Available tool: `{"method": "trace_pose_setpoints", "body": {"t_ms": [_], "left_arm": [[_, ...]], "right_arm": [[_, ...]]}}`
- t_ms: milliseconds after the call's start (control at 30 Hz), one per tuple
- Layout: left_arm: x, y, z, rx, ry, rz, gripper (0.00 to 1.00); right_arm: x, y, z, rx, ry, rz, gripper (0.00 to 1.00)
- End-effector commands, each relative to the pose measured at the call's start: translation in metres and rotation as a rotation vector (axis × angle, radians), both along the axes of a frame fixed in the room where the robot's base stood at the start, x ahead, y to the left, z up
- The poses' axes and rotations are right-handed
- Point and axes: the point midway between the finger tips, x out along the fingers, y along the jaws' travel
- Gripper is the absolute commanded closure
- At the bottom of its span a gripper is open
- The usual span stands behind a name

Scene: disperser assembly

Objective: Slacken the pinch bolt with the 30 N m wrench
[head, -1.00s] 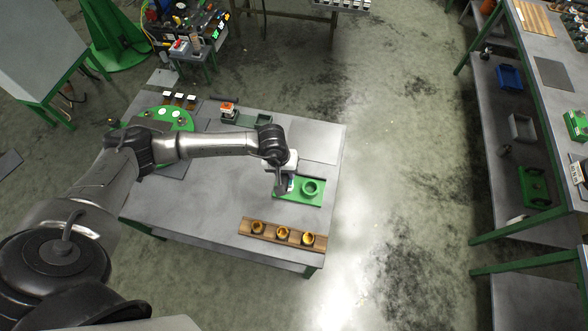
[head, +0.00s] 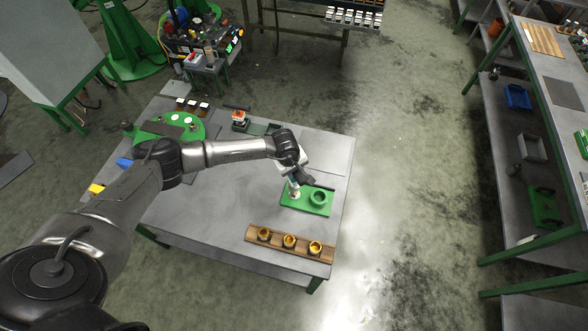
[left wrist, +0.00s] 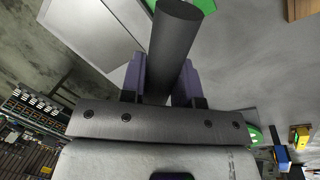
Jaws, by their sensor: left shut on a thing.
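My left gripper (head: 296,190) is over the left end of a green plate (head: 293,204) with a raised green ring (head: 318,198), near the table's right side. In the left wrist view its purple fingers (left wrist: 160,75) are shut on a dark grey cylinder (left wrist: 172,45), which points away from the palm. No pinch bolt or torque marking can be made out. My right gripper is not in view.
A wooden rack (head: 276,242) with three brass-coloured pieces lies along the front edge. The middle of the grey table (head: 225,200) is clear.

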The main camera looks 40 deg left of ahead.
Motion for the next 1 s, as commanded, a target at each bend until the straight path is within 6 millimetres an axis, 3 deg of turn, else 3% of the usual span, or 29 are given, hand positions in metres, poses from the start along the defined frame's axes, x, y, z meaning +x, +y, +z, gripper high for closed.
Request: {"method": "trace_pose_setpoints", "body": {"t_ms": [133,467,1000], "left_arm": [[0.001,0.0,-0.016,-0.002,-0.002,-0.166,1.0],[0.001,0.0,-0.018,-0.002,-0.002,-0.549,1.0],[0.002,0.001,-0.027,0.001,-0.004,-0.96,1.0]], "right_arm": [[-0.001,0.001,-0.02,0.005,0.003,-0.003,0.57],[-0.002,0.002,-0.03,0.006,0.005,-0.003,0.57],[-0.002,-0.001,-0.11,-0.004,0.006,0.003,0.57]]}}
